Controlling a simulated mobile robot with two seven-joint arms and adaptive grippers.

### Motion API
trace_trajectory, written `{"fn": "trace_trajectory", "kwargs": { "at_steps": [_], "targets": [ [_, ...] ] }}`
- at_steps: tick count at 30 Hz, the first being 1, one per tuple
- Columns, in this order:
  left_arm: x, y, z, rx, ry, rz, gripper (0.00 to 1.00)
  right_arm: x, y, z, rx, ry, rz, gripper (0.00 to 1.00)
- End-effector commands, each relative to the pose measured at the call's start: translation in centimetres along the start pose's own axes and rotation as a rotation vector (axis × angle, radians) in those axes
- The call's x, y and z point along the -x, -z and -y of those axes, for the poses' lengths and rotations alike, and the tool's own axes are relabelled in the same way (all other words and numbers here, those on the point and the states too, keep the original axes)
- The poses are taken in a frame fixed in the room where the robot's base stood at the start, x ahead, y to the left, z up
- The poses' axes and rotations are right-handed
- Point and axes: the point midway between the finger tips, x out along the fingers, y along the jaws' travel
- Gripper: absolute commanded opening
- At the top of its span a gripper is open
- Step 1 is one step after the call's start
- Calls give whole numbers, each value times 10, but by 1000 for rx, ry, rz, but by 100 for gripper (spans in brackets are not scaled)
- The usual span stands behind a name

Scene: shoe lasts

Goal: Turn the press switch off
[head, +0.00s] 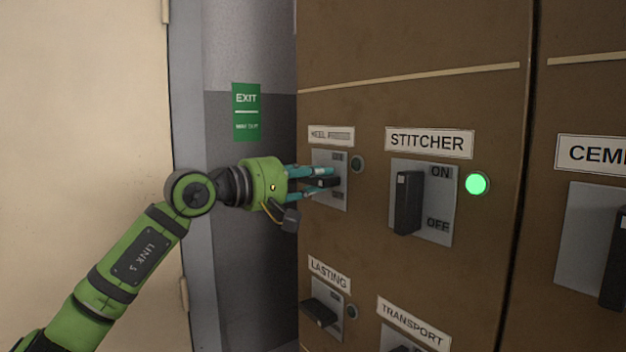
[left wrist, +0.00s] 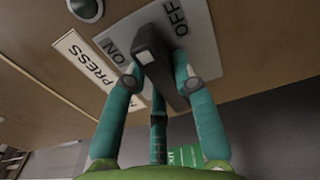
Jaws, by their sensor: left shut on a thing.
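The press switch is the top left one on the brown cabinet, under a label that reads "HEEL" and a blurred word in the head view; the left wrist view shows "PRESS" on it. Its black handle (head: 325,183) sits on a grey plate (left wrist: 205,40) marked ON and OFF. The handle (left wrist: 153,55) lies between the two words in the left wrist view. My left gripper (head: 321,182) has its teal fingers closed around the handle; they also show in the left wrist view (left wrist: 158,82). The lamp (head: 357,164) beside the plate is dark. My right gripper is not in view.
To the right is the STITCHER switch (head: 408,203) with a lit green lamp (head: 476,184). Below are the LASTING switch (head: 319,312) and a partly cut-off TRANSPORT switch (head: 398,348). A green exit sign (head: 246,112) hangs on the wall behind my gripper.

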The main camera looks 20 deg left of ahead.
Motion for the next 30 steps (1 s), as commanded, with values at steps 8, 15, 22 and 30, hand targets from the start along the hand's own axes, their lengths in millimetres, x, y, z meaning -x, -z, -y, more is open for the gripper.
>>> {"fn": "trace_trajectory", "kwargs": {
  "at_steps": [8, 15, 22, 30],
  "targets": [
    [0, 0, -1, -32, -3, 0, 0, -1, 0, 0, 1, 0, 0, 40],
    [0, 0, -1, -33, -3, 0, 0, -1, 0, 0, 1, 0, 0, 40],
    [0, 0, -1, -32, -2, 0, 52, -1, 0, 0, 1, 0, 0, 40],
    [2, 0, 0, -30, -1, -1, 52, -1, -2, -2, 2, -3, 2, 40]
  ]
}}
